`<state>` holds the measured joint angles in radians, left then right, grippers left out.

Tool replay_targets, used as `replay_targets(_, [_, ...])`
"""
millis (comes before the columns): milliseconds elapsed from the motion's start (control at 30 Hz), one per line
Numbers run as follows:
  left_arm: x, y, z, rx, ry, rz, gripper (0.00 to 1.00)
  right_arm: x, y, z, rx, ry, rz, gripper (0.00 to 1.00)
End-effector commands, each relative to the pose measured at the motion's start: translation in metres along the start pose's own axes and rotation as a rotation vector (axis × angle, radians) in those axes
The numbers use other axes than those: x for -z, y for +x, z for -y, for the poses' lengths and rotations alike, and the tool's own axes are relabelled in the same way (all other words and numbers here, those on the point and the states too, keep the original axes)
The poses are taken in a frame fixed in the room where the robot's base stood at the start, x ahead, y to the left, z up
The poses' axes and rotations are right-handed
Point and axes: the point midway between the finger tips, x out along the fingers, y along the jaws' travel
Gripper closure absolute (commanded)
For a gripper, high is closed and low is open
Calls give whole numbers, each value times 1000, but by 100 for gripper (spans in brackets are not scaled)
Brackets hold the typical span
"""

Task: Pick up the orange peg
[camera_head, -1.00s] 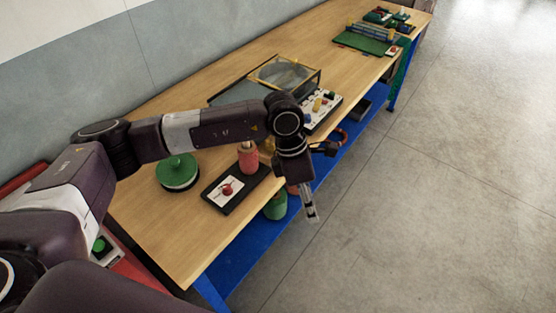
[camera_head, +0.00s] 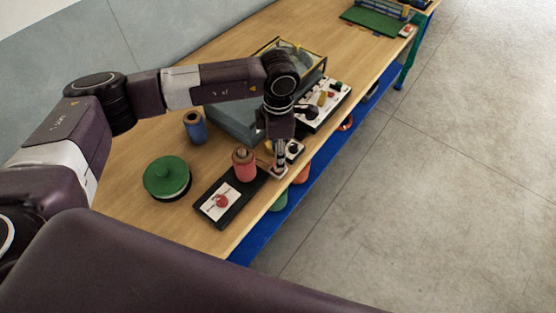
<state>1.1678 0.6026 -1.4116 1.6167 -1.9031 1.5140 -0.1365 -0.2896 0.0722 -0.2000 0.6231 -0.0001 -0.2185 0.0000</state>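A small orange-yellow peg (camera_head: 323,98) stands on a white board in a black tray, at the upper middle of the bench; it is small, and I cannot be sure it is the orange peg. My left gripper (camera_head: 279,167) points down near the bench's front edge, just right of a red spool and nearer me than the board. Its fingers are narrow and seen side-on, so I cannot tell whether they are open. Nothing visible is held in it. My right gripper is out of view.
The red spool (camera_head: 244,166) stands on a black tray (camera_head: 217,221) with a white card. Open floor (camera_head: 430,200) lies right.

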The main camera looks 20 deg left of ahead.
Motion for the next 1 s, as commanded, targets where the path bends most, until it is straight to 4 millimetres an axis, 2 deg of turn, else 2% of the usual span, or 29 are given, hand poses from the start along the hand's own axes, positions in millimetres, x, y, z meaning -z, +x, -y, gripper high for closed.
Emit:
replay_targets(100, [0, 8, -1, 2, -2, -1, 61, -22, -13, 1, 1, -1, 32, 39])
replay_targets(233, [-1, 25, -3, 2, -1, -2, 61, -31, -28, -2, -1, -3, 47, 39])
replay_targets(333, [-1, 41, -4, 2, -1, -1, 61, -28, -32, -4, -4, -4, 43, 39])
replay_targets(433, [-1, 50, -4, 1, 0, 0, 61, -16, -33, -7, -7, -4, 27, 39])
replay_targets(567, [-2, 54, -4, -1, 0, 2, 61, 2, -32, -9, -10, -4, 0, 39])
replay_targets(700, [-2, 54, -4, -1, 0, 2, 62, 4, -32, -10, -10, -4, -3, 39])
replay_targets(1000, [-2, 54, -4, -1, 0, 2, 95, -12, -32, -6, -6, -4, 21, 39])
